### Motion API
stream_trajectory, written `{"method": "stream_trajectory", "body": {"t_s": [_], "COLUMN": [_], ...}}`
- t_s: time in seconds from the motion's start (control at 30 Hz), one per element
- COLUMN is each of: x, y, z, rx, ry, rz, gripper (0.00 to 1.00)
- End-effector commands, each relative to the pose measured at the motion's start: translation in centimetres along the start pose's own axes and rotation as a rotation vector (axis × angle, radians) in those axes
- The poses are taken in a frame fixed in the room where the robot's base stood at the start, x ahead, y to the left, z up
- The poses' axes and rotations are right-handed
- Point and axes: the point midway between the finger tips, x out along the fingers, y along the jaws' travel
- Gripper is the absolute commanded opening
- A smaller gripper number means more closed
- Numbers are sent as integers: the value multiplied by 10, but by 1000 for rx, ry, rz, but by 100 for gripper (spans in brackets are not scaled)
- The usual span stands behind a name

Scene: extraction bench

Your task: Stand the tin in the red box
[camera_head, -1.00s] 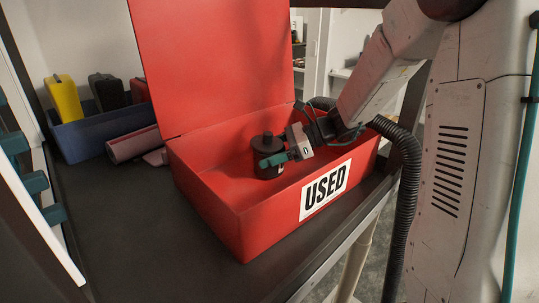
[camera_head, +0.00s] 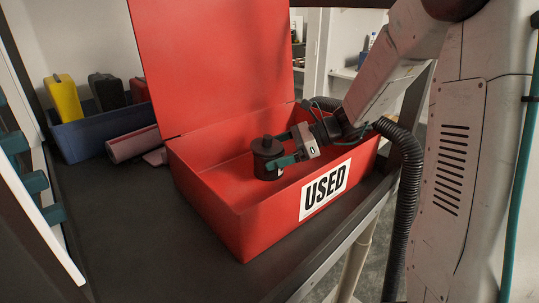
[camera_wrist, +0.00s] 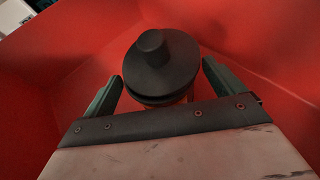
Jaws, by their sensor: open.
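The tin (camera_head: 267,157) is a dark cylinder with a black lid and knob. It stands upright inside the open red box (camera_head: 215,205), which has a "USED" label on its front. My gripper (camera_head: 279,151) is open, its teal fingers reaching in from the right beside the tin. In the wrist view the tin's lid (camera_wrist: 160,62) lies ahead of and between the two spread fingers (camera_wrist: 160,88), with gaps on both sides.
The red box's raised lid (camera_head: 215,60) stands up at the back. A blue bin (camera_head: 100,132) with yellow, black and red items is at the back left. A pinkish-red roll (camera_head: 132,144) lies near it. The dark bench top (camera_head: 130,230) is clear in front left.

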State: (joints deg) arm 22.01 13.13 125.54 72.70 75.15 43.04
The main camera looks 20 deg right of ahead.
Motion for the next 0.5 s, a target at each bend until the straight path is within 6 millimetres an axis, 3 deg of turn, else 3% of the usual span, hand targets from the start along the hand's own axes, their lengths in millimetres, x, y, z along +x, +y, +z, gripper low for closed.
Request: {"method": "stream_trajectory", "body": {"t_s": [0.23, 0.5], "x": [-43, -58], "y": [-1, 0], "z": [0, 0], "rx": [-1, 0], "ry": [1, 1], "rz": [-4, -1], "gripper": [94, 94]}}
